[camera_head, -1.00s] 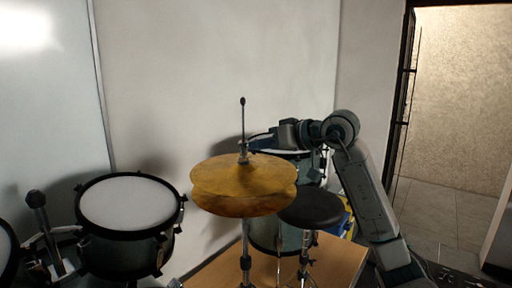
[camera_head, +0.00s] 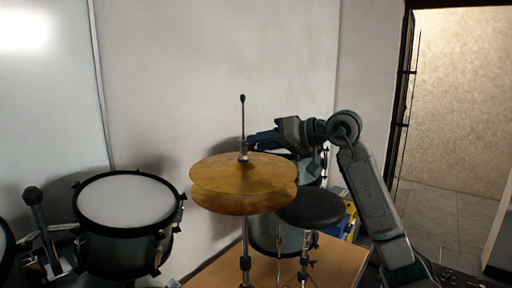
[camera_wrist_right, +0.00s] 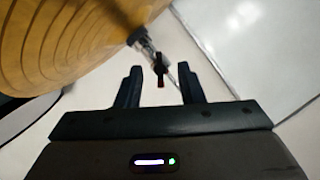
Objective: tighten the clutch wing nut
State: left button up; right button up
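The hi-hat stand has two gold cymbals (camera_head: 244,180) and a thin upright rod (camera_head: 243,120) rising from their middle. The silver clutch (camera_head: 243,156) sits on the rod just above the top cymbal. In the right wrist view, a small dark part (camera_wrist_right: 159,66), which may be the wing nut, shows on the rod beyond the silver clutch (camera_wrist_right: 145,45). My right gripper (camera_head: 250,142) is at the rod from the right, above the cymbals. In the right wrist view its fingers (camera_wrist_right: 160,84) are open, with the dark part seen between them; contact is not visible. My left gripper is not in view.
A drum (camera_head: 127,200) stands at the left. Another drum (camera_head: 280,235) is behind the cymbals, with a round black seat-like pad (camera_head: 311,208) close by at the right. Walls close off the back. A doorway opens at the far right.

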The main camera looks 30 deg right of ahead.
dwell(0.3)
jog(key=shift+s+d+b, duration=0.4)
jog(key=shift+s+b, duration=0.05)
jog(key=shift+b, duration=0.1)
jog(key=b+v, duration=0.2)
jog(key=v, duration=0.1)
jog(key=shift+s+d, duration=0.1)
jog(key=shift+s, duration=0.15)
jog(key=shift+s+d+r, duration=0.3)
jog(key=shift+s+r, duration=0.05)
jog(key=shift+s, duration=0.15)
